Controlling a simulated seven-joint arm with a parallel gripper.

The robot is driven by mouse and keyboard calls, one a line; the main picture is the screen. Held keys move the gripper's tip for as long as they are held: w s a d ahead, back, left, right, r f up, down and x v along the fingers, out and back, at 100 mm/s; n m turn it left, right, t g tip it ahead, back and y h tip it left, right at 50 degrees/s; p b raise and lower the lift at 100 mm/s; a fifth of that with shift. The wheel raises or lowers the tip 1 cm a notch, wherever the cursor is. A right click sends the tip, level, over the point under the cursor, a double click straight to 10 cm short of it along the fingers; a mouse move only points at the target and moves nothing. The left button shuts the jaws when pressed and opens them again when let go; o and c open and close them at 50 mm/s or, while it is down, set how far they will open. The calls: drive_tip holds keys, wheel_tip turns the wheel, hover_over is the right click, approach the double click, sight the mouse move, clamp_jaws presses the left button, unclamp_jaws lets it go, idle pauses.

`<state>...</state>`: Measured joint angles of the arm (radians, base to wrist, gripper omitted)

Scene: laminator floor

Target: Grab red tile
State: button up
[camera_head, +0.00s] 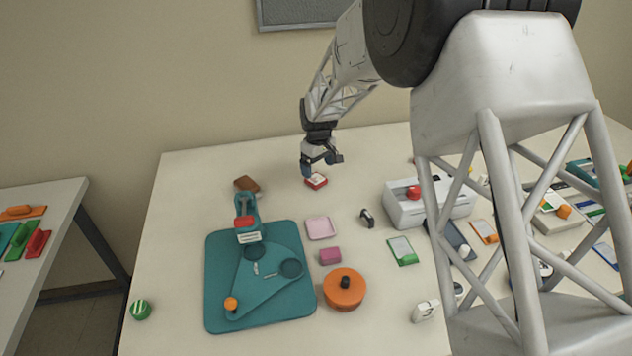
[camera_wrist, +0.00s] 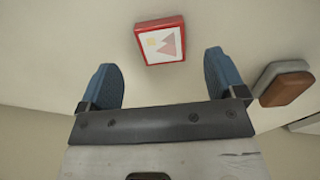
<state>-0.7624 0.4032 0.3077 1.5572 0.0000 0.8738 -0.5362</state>
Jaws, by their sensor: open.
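The red tile (camera_head: 316,181) is a small red block with a white top face. It lies flat on the table near the back, just below my gripper (camera_head: 321,166) in the head view. In the wrist view the red tile (camera_wrist: 160,40) shows a pale picture with a pinkish triangle and a yellow patch on its white face. My gripper (camera_wrist: 164,82) is open, its two blue fingers apart and empty. The tile appears beyond the fingertips, roughly centred between them, and is not held.
A brown block (camera_head: 246,184) lies left of the tile; it also shows in the wrist view (camera_wrist: 286,88). A teal machine on a base (camera_head: 215,275) stands at front left. A pink tray (camera_head: 321,228), an orange disc (camera_head: 344,289) and a white box (camera_head: 405,209) stand nearer.

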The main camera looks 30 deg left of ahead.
sight(318, 180)
drive_tip(key=shift+f, duration=2.55)
drive_tip(key=c, duration=1.1)
drive_tip(key=shift+o, duration=0.2)
drive_tip(key=shift+r, duration=0.2)
drive_tip(key=shift+r, duration=0.55)
wheel_tip(318, 180, up, 2)
drive_tip(key=shift+r, duration=0.1)
drive_tip(key=s+d, duration=0.3)
drive_tip(key=s, duration=0.1)
drive_tip(key=s+d+r, duration=0.1)
drive_tip(key=s+d, duration=0.7)
drive_tip(key=shift+r, duration=0.15)
